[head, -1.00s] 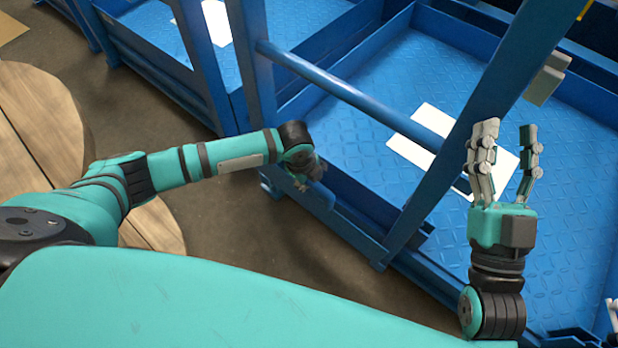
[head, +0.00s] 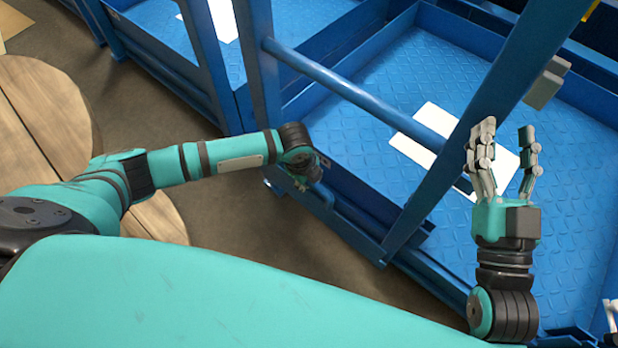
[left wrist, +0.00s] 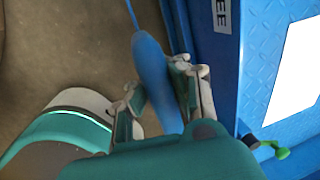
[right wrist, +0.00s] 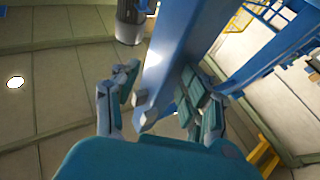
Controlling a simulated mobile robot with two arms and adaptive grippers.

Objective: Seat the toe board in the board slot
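I cannot single out the toe board or its slot for certain. A low blue board (head: 345,228) runs along the near edge of the blue platform in the head view. My left gripper (head: 304,182) hangs at its left end, fingers mostly hidden by the wrist. In the left wrist view a rounded blue piece (left wrist: 150,68) lies between the fingers of the left gripper (left wrist: 156,80); I cannot tell if they touch it. My right gripper (head: 506,135) is raised, open and empty, over the platform. In the right wrist view its fingers (right wrist: 158,82) stand apart before a blue beam.
A blue diagonal beam (head: 470,135) and a round blue rail (head: 350,92) cross the platform. A white sheet (head: 420,150) lies on the platform floor (head: 570,165). A round wooden top (head: 50,110) is at the left. A small green knob (left wrist: 281,153) shows at the left wrist.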

